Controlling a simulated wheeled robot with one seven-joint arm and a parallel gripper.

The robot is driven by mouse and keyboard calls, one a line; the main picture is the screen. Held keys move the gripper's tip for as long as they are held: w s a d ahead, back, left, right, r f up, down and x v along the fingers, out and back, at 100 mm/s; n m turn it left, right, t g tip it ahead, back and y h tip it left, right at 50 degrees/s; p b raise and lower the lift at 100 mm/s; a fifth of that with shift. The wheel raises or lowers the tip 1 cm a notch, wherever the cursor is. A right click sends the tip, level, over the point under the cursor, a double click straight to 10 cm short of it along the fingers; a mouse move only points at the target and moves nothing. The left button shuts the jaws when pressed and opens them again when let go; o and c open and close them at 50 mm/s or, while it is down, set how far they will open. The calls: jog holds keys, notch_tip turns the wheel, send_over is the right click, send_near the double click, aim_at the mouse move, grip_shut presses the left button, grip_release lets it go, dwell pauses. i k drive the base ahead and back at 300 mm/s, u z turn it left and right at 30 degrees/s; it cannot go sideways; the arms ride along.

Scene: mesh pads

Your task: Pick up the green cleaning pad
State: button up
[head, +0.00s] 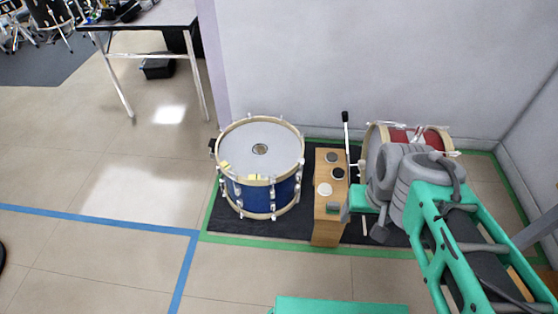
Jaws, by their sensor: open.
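A wooden box (328,230) stands on the black mat, with small round pads on its top. They are a dark grey pad (331,157), a black pad (338,173), a white pad (325,189) and a grey-green pad (332,208) nearest the front. The grey-green one is the likeliest green cleaning pad, but its colour is too dull to be sure. My gripper (346,207) is just right of this pad, near the box's front right edge. It is open. I cannot tell whether it touches the pad. My arm hides part of the box's right side.
A blue drum (262,197) stands left of the box, with small yellowish pieces on its rim. A red drum (399,136) is behind my arm. Green tape edges the mat (225,222). A wall stands behind.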

aim_at(332, 208)
jog(key=z, duration=0.05)
jog(key=i, duration=0.7)
jog(key=u, duration=1.65)
